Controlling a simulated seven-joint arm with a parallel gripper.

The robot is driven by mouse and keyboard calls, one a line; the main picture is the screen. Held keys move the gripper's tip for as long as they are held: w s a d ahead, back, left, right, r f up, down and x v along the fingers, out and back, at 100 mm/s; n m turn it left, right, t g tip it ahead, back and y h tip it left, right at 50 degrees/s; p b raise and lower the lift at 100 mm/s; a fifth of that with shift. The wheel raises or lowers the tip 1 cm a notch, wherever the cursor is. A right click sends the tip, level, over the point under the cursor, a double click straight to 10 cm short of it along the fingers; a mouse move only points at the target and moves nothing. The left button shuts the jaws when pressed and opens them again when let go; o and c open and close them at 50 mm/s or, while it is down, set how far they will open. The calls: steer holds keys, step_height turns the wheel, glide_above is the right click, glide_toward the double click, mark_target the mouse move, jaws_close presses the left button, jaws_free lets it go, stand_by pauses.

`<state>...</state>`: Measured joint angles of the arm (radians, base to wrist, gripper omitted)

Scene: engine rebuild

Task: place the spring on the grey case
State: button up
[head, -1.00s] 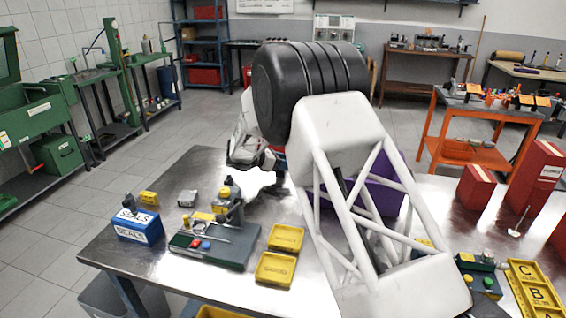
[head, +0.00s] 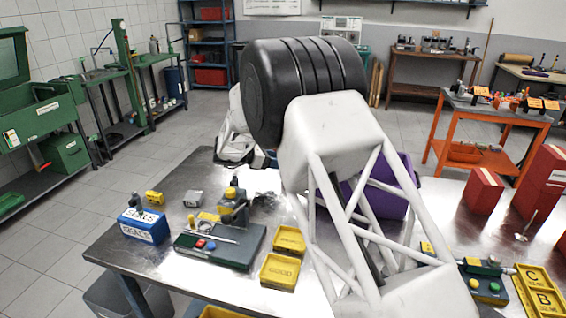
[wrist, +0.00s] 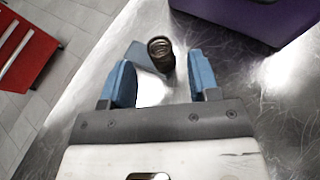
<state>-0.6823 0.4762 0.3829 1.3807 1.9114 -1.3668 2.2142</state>
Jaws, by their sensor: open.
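In the wrist view, a dark coiled spring (wrist: 161,50) stands on the shiny metal table, seen nearly from above. It is at the far end of the gap between the blue fingers of my gripper (wrist: 161,72). The fingers are apart and I see no contact with the spring. A flat grey-blue patch lies left of the spring; I cannot tell what it is. My arm hides the spring and the fingertips there.
A purple bin (head: 385,190) stands behind my arm; it also shows in the wrist view (wrist: 244,18). On the table are a blue SEALS box (head: 143,228), a dark fixture (head: 235,248) and yellow trays (head: 279,270). Red boxes (head: 483,190) stand at the right.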

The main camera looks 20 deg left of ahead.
steer(key=shift+v, duration=2.8)
steer(key=w+d+r+n+t+y, duration=0.4)
steer(key=d+r+n+t+y, duration=0.15)
steer(key=d+r+n, duration=0.75)
steer(key=s+d+r+n+y, duration=0.7)
steer(key=s+d+r+n, duration=0.2)
steer(key=d+r+n, duration=0.35)
steer(key=s+d+f+n+g, duration=0.3)
steer(key=s+d+n, duration=0.4)
steer(key=s, duration=0.8)
steer(key=s+d+f+n+g+h, duration=0.1)
steer(key=s+d+f+n+g, duration=0.3)
steer(key=s, duration=1.2)
steer(key=s+d+f+n+g, duration=0.4)
steer(key=s+d+n, duration=0.6)
steer(key=s+d, duration=0.5)
steer(key=shift+s+d+f+h, duration=0.3)
steer(key=shift+s+f+h, duration=0.1)
steer(key=shift+f, duration=0.5)
